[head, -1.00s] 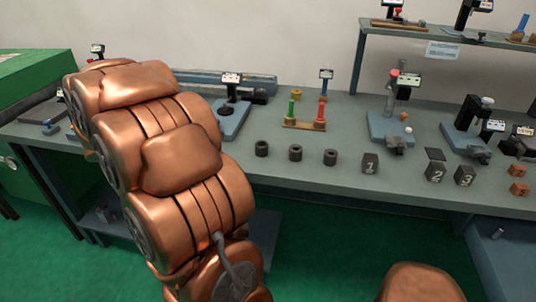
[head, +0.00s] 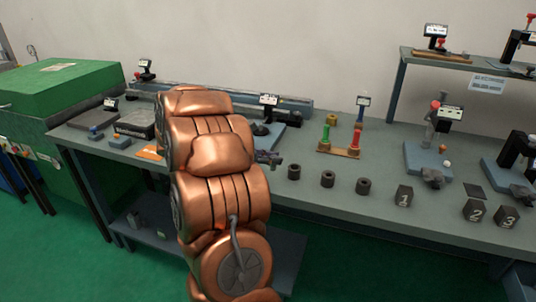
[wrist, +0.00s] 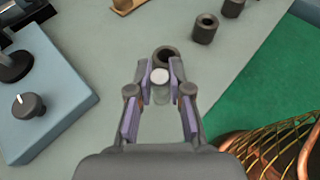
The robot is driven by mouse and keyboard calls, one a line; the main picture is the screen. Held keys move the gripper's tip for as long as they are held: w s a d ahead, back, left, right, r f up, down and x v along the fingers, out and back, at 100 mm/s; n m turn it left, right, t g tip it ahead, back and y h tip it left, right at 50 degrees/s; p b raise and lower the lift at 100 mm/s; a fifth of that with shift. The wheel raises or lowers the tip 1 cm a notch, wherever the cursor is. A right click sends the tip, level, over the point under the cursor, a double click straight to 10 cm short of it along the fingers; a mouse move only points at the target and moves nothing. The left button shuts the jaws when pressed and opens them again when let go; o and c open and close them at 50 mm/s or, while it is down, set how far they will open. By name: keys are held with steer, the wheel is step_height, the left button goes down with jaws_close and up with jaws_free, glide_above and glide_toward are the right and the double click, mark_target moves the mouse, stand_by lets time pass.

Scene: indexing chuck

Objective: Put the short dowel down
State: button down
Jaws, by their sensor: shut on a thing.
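The short dowel (wrist: 160,78) is a small grey cylinder with a pale round top in the wrist view. My gripper (wrist: 160,75) is shut on it, with one purple-lined finger on each side. The dowel stands roughly in line with the fingers. A dark hollow ring (wrist: 166,57) shows just beyond the fingertips; I cannot tell how high the dowel is above the bench or whether it touches the ring.
The grey bench (head: 240,180) carries dark rings (head: 328,179) in a row, numbered blocks (head: 403,197) and a coloured peg stand (head: 340,145). A blue fixture with a black knob (wrist: 45,95) lies left of my gripper. Clear bench lies between it and the gripper. The bench edge is at right.

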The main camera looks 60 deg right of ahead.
steer(key=w+d, duration=0.1)
steer(key=d, duration=0.1)
steer(key=w+d+p, duration=0.1)
steer(key=w+d, duration=0.2)
steer(key=d, duration=0.1)
steer(key=shift+w+f, duration=0.3)
steer(key=shift+w, duration=0.05)
steer(key=shift+f+p, duration=0.2)
steer(key=shift+p, duration=0.2)
steer(key=shift+f, duration=1.6)
steer(key=shift+f, duration=0.1)
steer(key=c, duration=1.1)
jaws_free()
steer(key=shift+p, duration=0.3)
steer(key=b+v, duration=0.1)
steer(key=v, duration=1.1)
steer(key=shift+b, duration=0.35)
